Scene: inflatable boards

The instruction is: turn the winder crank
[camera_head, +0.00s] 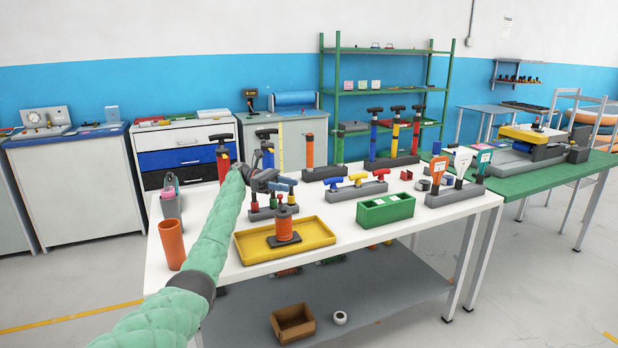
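An orange spool (284,223) stands upright on a small dark base (287,241) in the yellow tray (317,231) on the white table; it looks like the winder, but I cannot make out a crank on it. My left arm, in a green sleeve, reaches in from the lower left. My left gripper (285,183) is above and behind the spool, apart from it, in front of a grey rack with small coloured pieces (262,213). Its fingers are small and overlap the things behind, so their opening is unclear. My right gripper is out of view.
An orange cup (172,244) stands left of my arm. A green box (386,210) is right of the tray, with a grey block of coloured T-handles (358,187) behind. Several pumps stand along the back. A green table (530,176) with a machine adjoins at right.

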